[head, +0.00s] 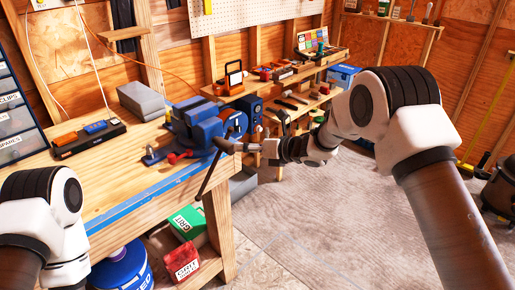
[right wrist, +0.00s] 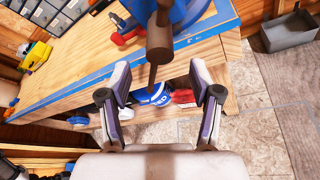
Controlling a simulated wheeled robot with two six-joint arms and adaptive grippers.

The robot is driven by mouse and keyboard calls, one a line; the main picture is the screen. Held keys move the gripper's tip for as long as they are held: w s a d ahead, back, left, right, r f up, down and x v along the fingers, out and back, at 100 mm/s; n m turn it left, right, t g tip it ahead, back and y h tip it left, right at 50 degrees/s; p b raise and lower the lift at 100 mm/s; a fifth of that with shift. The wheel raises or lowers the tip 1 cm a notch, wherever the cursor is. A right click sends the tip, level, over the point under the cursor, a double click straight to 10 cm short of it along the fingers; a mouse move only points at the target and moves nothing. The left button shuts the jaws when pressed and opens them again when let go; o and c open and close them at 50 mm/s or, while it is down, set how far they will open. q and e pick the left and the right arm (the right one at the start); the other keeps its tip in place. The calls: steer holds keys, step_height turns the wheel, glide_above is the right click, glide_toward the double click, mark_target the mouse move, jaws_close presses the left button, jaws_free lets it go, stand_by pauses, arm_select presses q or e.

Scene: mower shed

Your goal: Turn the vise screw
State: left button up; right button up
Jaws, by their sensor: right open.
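The blue vise (head: 203,122) stands on the front right corner of the wooden workbench. Its screw (head: 224,145) points out past the bench edge, with a dark handle bar (head: 208,176) slanting down to the left. My right gripper (head: 246,147) is close to the screw's end. In the right wrist view my right gripper (right wrist: 160,74) is open, its two fingers apart. The screw's round end (right wrist: 160,38) and the handle bar (right wrist: 153,76) appear in line with the gap between the fingers; no contact shows. My left gripper is out of view; only part of that arm shows.
The workbench (head: 125,172) has a blue front edge and holds a grey block (head: 143,101) and a black tray (head: 88,137). A green box (head: 187,222), a red box (head: 181,260) and a blue bucket (head: 122,268) are below.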

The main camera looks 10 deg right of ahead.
steer(key=v, duration=0.4)
steer(key=shift+s+d+r, duration=0.1)
steer(key=shift+s+d, duration=0.05)
steer(key=shift+d, duration=0.05)
